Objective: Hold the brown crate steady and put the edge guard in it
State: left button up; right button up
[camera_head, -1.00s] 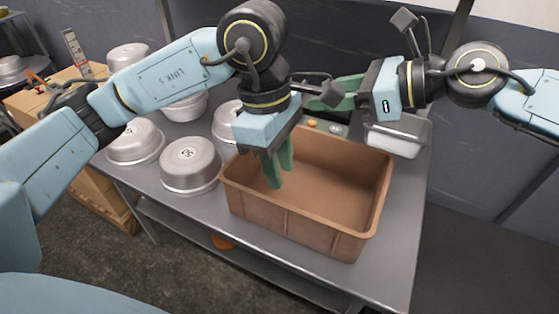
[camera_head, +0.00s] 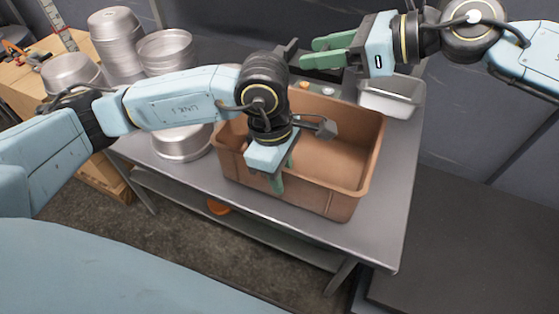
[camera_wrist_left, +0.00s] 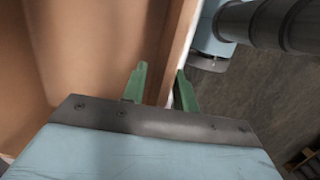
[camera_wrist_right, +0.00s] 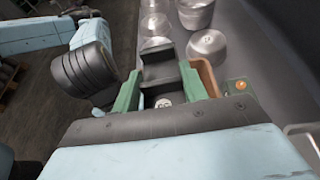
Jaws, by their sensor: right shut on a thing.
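The brown crate (camera_head: 337,200) stands on the metal table, and its floor looks empty where I can see it. My left gripper (camera_head: 283,178) is down at its near wall. In the left wrist view the green fingers (camera_wrist_left: 160,88) are on either side of the wall's rim, one inside and one outside, with a gap showing. My right gripper (camera_head: 312,52) is above and behind the crate's far side, shut on the dark edge guard (camera_head: 291,48). The right wrist view shows the dark guard (camera_wrist_right: 158,62) between the green fingers. My left arm hides the crate's left part.
Several round metal pans (camera_head: 115,42) stand on the left of the table, some stacked. A shallow metal tin (camera_head: 392,97) lies behind the crate's right corner. A control panel with an orange button (camera_head: 304,86) is behind the crate. The table's right end is clear.

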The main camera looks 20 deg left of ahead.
pick_arm(q)
grip_shut()
dwell(1.5)
